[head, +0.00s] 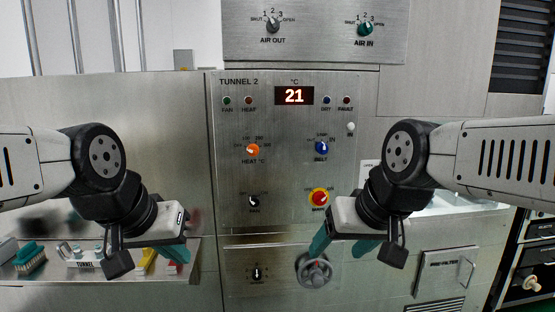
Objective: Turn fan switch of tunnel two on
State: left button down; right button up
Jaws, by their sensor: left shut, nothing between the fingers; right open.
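The tunnel 2 panel (285,122) faces me on a steel cabinet. Its fan switch (254,201) is a small black knob at the lower left, labelled FAN; its exact pointer position is too small to read. My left gripper (176,254) is shut and empty, to the left of and below the fan switch. My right gripper (342,246) is open and empty, to the right of and below the switch, with teal fingers apart. Neither gripper touches the fan switch. A green fan lamp (227,101) sits at the panel's upper left; I cannot tell whether it is lit.
Beside the switch are a red main knob (319,197) on yellow, an orange heat knob (252,150) and a blue belt knob (321,148). A grey handwheel (316,270) and another black knob (257,274) sit below. A green brush (30,258) lies on the left shelf.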

aim_at(254, 200)
jog(key=k+j, duration=0.1)
jog(key=j, duration=0.25)
jog(key=k+j, duration=0.1)
jog(key=j, duration=0.25)
jog(key=k+j, duration=0.1)
jog(key=j, duration=0.25)
jog(key=k+j, duration=0.1)
jog(key=j, duration=0.25)
